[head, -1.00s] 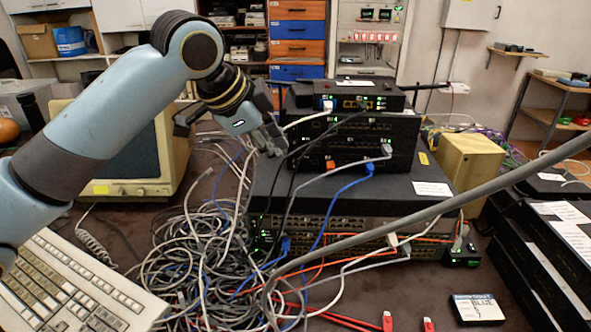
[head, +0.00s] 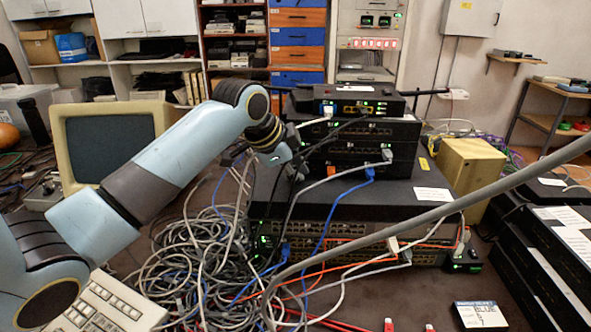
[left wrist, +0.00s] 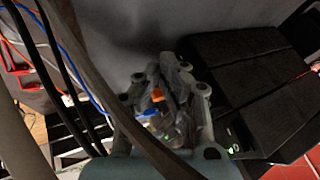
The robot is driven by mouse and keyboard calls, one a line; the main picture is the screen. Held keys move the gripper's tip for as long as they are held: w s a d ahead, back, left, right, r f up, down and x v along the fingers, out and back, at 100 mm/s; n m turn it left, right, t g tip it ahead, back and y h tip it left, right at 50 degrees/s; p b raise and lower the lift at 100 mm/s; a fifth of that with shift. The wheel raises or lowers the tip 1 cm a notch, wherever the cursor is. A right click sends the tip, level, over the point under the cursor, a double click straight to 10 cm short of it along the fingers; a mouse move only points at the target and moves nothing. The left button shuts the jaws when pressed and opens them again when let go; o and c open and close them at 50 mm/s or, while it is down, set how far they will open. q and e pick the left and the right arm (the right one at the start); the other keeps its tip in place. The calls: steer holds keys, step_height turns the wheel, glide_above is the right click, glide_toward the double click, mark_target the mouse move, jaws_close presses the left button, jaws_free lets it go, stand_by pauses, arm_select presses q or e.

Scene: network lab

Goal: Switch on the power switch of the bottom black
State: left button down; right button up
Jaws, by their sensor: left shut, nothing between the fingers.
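A stack of black network devices stands on the table. The wide bottom black unit (head: 409,258) has rows of ports with cables plugged in. A small black block with a green light (head: 462,263) is at its right front corner; I cannot make out a switch there. Smaller black units (head: 362,130) are stacked on the wide casing (head: 400,195). My left gripper (head: 294,168) is beside the left end of the smaller units, small and partly hidden by cables. In the left wrist view its fingers (left wrist: 168,98) are together with nothing held. My right gripper is not in view.
A tangle of grey and blue cables (head: 190,265) lies left of the stack. A thick grey cable (head: 420,222) crosses in front of it. An old monitor (head: 115,140) and a keyboard (head: 110,305) are on the left. More black boxes (head: 560,255) stand at right.

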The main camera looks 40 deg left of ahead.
arm_select(q)
steer(key=shift+w+a, duration=0.2)
steer(key=shift+w, duration=0.1)
